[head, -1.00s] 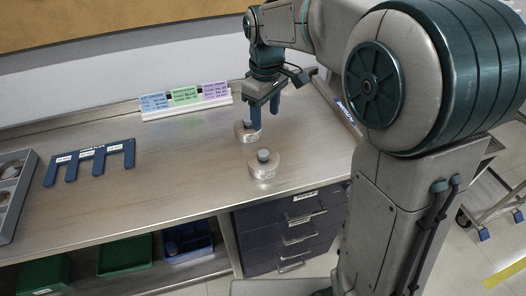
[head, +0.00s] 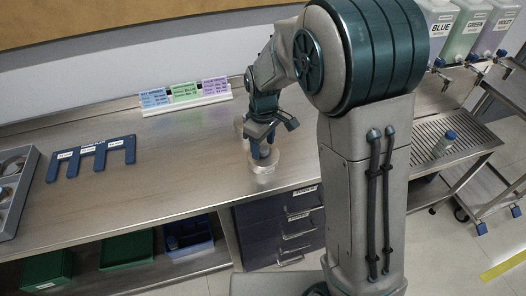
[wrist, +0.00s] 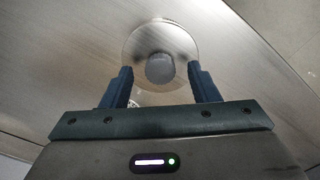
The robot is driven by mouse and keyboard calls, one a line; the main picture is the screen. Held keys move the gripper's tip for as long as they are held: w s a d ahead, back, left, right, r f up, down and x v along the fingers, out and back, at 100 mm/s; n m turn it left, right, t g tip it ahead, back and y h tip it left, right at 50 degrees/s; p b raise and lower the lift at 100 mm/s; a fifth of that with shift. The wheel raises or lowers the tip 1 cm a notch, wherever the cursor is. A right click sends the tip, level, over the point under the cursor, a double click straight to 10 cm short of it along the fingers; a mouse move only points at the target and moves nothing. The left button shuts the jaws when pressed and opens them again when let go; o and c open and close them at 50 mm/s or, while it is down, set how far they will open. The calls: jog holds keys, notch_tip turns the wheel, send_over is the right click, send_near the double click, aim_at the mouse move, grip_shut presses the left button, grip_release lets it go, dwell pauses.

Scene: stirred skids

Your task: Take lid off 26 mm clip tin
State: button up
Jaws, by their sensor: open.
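A round clip tin (head: 262,168) with a lid and a raised knob stands near the front edge of the bench. In the wrist view its round lid (wrist: 160,35) shows with the grey-blue knob (wrist: 160,68) at its middle. My gripper (head: 263,151) points down over this tin, open, its fingers either side of the knob with gaps on both sides. I cannot read a size on either tin.
A blue slotted plate (head: 92,156) and a grey tray (head: 12,215) lie at the left. A card stand (head: 187,108) is at the back. Drawers (head: 290,228) and green bins (head: 125,255) sit below the bench. The bench's middle left is clear.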

jog(key=shift+f, duration=0.4)
jog(key=c, duration=1.1)
jog(key=shift+o, duration=0.2)
jog(key=shift+r, duration=0.1)
